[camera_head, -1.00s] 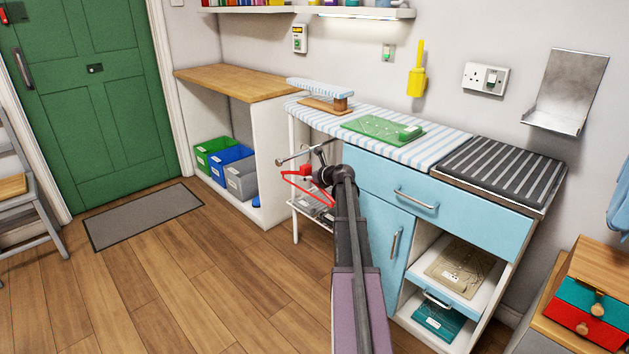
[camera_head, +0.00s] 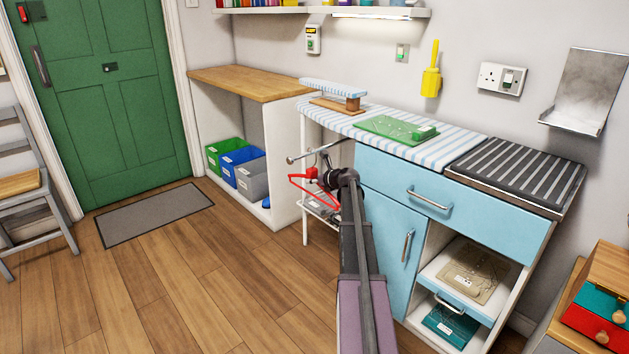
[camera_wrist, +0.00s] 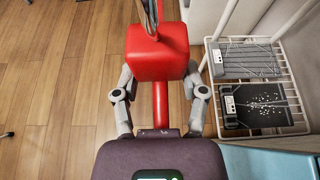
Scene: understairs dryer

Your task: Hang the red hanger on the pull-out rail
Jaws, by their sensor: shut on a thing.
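A thin grey hook part rises from the block at the top of the wrist view. The pull-out rail (camera_head: 300,157) is a metal bar with a round end knob, sticking out to the left under the ironing top. The hanger's block is just below the rail in the head view. I cannot tell whether the hook touches the rail.
A white wire rack (camera_wrist: 285,75) holding dark flat items stands right of the hanger. The blue cabinet (camera_head: 385,215) is right of my arm. A white shelf unit (camera_head: 287,150) with green, blue and grey bins stands behind left. The wooden floor (camera_head: 180,290) is free to the left.

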